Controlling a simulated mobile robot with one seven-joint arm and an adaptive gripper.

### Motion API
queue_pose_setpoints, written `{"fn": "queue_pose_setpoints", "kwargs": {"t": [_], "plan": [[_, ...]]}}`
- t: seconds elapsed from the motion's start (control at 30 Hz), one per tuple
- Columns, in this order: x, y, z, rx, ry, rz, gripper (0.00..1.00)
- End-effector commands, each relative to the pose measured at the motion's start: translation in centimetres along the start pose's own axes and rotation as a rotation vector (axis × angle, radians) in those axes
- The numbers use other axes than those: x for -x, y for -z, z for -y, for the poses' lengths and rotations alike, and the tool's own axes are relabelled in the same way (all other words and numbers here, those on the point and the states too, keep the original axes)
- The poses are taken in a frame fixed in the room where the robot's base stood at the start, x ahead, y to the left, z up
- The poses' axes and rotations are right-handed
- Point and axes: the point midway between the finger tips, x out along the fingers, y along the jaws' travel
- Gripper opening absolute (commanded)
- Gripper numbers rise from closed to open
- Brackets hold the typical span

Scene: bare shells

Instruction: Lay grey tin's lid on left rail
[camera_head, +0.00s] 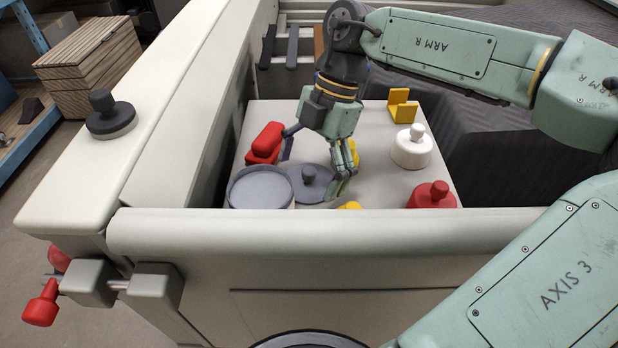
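The grey tin (262,190) stands open-topped on a white board inside the near left corner of the white shell. A flat round grey lid (322,190) with a knob lies on the board just right of the tin. The left rail (172,140) is a broad white ledge.
The white board (385,185) also holds a red object (265,143), a white knobbed tin (411,148), a red knobbed one (432,195) and a yellow bracket (402,106). Yellow pieces are partly hidden by my gripper and the near rail (330,230). The left rail's middle is clear.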

Motion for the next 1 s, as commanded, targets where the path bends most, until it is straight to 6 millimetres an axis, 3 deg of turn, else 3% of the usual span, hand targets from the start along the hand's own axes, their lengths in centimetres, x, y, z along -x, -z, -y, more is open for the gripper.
{"fn": "queue_pose_setpoints", "kwargs": {"t": [1.0], "plan": [[-0.04, -0.02, -0.01, 0.0, 0.0, 0.0, 0.26]]}}
